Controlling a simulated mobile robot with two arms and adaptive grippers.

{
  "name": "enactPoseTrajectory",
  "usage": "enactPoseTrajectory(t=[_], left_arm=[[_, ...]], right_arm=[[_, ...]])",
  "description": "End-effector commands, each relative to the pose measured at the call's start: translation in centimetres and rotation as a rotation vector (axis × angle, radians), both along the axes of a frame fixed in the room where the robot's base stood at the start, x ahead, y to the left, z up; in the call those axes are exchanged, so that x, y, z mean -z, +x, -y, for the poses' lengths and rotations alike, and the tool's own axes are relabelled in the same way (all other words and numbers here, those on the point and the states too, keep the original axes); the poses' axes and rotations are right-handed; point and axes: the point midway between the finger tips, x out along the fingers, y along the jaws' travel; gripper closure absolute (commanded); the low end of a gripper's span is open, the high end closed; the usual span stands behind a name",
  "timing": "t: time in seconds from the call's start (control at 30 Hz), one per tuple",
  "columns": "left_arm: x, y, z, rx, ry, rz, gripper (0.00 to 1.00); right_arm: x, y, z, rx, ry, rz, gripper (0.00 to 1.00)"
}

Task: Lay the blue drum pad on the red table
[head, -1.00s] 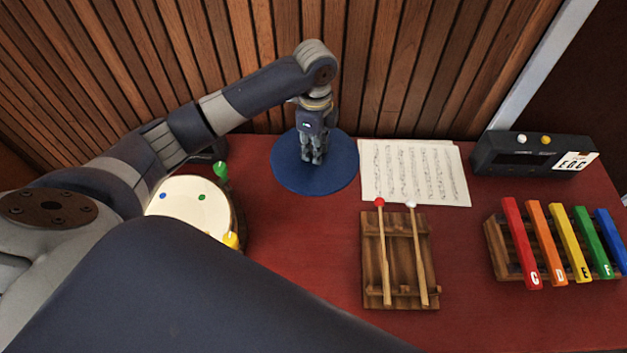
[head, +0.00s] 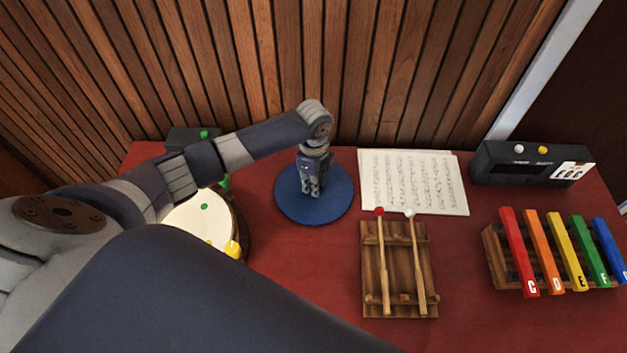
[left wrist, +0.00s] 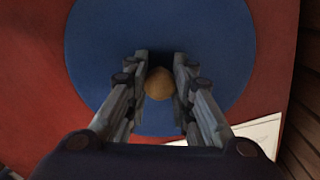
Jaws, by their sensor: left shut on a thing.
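The blue drum pad (head: 290,205) is a round flat disc, level, over the back middle of the red table (head: 305,265). It also shows in the left wrist view (left wrist: 100,45), with a tan round knob (left wrist: 159,84) at its middle. My left gripper (head: 312,190) points down and is shut on the knob; its fingers stand on both sides of it in the left wrist view (left wrist: 160,68). The pad looks very near the tabletop; I cannot tell whether it touches. My right gripper is not in view.
Sheet music (head: 413,182) lies just right of the pad. A wooden rack with two mallets (head: 400,270), a coloured xylophone (head: 555,250) and a dark box (head: 530,163) stand further right. A drum (head: 205,218) is at left, partly behind my arm. A slatted wall (head: 300,60) rises behind.

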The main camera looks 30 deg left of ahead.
Motion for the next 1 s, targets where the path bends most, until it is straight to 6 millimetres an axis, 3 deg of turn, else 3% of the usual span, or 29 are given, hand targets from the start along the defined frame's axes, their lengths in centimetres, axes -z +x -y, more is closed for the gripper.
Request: enactPoseTrajectory(t=[0.2,0.23,0.3,0.73,1.0], left_arm=[[0.3,0.0,0.0,0.000,-0.001,0.001,1.00],[0.3,0.0,0.0,0.000,0.000,0.000,0.73],[0.3,0.0,0.0,0.000,0.000,0.000,0.58],[-0.4,0.1,0.0,0.000,0.000,0.002,0.58],[-5.3,0.2,0.0,0.001,-0.001,0.006,0.58]], right_arm=[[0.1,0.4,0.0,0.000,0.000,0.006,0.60],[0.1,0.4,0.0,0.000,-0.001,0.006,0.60],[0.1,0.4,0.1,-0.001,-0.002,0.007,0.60],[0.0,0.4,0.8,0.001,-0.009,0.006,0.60],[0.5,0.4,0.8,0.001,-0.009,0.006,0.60]])
